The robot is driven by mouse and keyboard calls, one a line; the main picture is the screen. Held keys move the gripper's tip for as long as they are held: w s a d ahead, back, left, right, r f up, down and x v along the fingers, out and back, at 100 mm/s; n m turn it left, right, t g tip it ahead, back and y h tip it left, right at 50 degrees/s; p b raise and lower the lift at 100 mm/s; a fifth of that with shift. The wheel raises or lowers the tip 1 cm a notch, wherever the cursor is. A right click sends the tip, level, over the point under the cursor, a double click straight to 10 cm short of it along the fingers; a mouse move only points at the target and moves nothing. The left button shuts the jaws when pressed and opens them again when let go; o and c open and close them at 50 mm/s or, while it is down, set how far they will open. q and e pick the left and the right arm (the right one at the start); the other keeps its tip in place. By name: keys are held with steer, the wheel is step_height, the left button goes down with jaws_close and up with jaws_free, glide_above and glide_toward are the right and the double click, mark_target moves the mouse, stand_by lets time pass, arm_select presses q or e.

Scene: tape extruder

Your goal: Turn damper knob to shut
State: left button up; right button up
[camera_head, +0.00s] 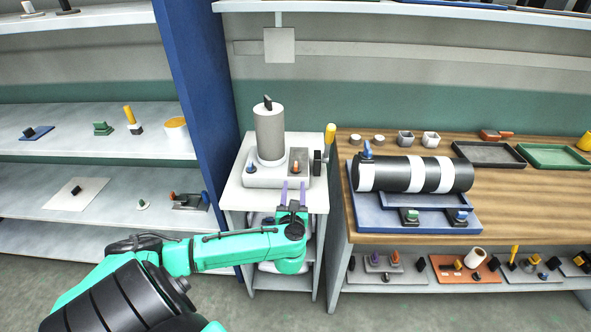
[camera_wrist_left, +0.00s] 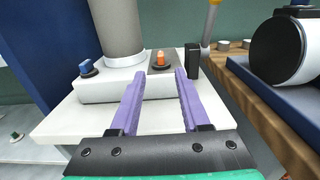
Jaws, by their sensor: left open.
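A white machine (camera_head: 262,180) with an upright grey cylinder (camera_head: 269,135) stands on a small white table. An orange knob (camera_head: 297,166) sits on its grey panel, and it also shows in the left wrist view (camera_wrist_left: 160,60). A blue knob (camera_head: 250,168) is on the base's left; it also shows in the left wrist view (camera_wrist_left: 87,67). A black knob (camera_head: 267,103) tops the cylinder. I cannot tell which is the damper knob. My left gripper (camera_head: 294,188) is open and empty in front of the panel, its purple fingers pointing toward the orange knob, apart from it. My right gripper is out of view.
A black block and yellow-handled lever (camera_head: 330,135) stand at the machine's right. A wooden bench (camera_head: 520,215) on the right holds a striped roll (camera_head: 400,174) on a blue base. A blue post (camera_head: 200,100) and shelves are left. The white table's front (camera_wrist_left: 75,122) is clear.

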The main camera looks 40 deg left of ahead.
mark_target(296, 168)
arm_select(q)
steer(key=x, duration=0.9)
jaws_close()
